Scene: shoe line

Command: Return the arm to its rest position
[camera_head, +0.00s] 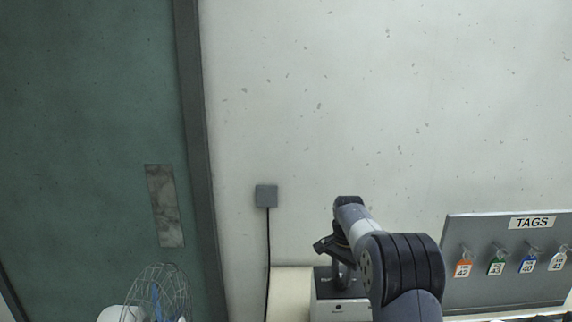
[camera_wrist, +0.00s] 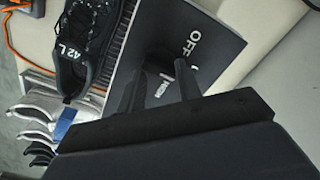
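My arm reaches up from the lower right of the head view. My gripper (camera_head: 326,244) is at its far end, just above a grey-and-white box-like device (camera_head: 341,308). In the wrist view my gripper (camera_wrist: 160,78) shows two dark fingers standing apart, with nothing seen held between them. A dark panel lettered "OFF" (camera_wrist: 190,38) lies beyond the fingers, its lettering partly cut off from sight. I cannot tell whether the fingers touch it.
A black shoe marked "42 L" (camera_wrist: 82,52) lies left of the fingers, near an orange cable (camera_wrist: 14,42). The TAGS board (camera_head: 500,285) stands right of my arm. A wire fan (camera_head: 160,292) is at lower left, before a green door (camera_head: 95,120).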

